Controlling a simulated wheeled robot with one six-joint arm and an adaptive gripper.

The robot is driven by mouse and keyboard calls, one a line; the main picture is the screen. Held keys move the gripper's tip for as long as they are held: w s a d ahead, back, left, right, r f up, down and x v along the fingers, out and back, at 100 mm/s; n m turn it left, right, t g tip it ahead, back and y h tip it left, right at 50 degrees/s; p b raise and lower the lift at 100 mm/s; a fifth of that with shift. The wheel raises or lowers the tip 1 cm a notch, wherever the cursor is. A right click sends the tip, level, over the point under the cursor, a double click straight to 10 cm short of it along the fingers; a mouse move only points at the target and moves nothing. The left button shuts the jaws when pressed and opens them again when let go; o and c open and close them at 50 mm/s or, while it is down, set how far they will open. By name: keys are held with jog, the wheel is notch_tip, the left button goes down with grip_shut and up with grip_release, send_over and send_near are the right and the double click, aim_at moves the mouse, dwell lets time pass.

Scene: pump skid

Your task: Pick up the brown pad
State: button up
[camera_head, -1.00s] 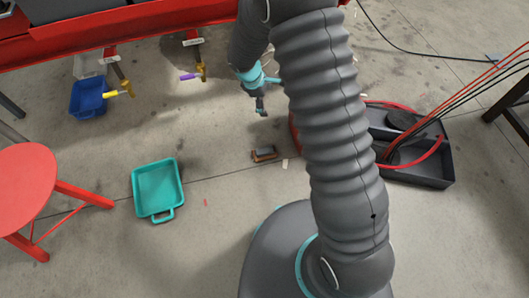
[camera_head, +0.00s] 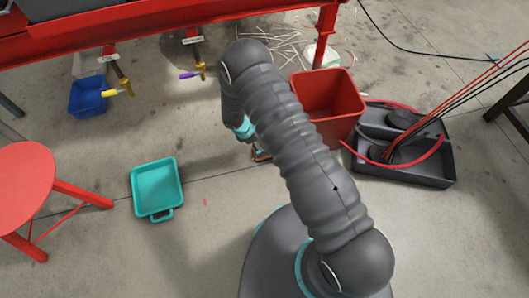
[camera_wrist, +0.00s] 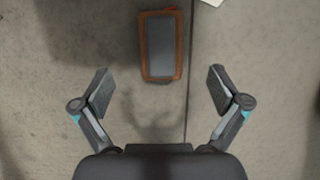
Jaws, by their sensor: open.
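The brown pad (camera_wrist: 146,45) lies flat on the concrete floor in the wrist view, a small block with a brown rim and a grey top face. In the head view only a bit of the brown pad (camera_head: 260,156) shows beneath my arm. My gripper (camera_wrist: 160,92) is open and empty, its two fingers spread wide. In the wrist view the pad is ahead of the fingertips, between their lines and apart from both. In the head view my arm hides most of the gripper.
A teal tray (camera_head: 157,205) stands on the floor to the left. A red bin (camera_head: 350,100) and a black tray (camera_head: 435,176) with hoses are to the right. A red stool (camera_head: 25,180) is far left, and a blue bin (camera_head: 88,98) stands under the red frame (camera_head: 150,42).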

aim_at(264, 149)
jog(key=shift+x, duration=3.85)
jog(key=shift+s+a, duration=0.1)
jog(key=shift+c, duration=0.3)
jog(key=c, duration=1.2)
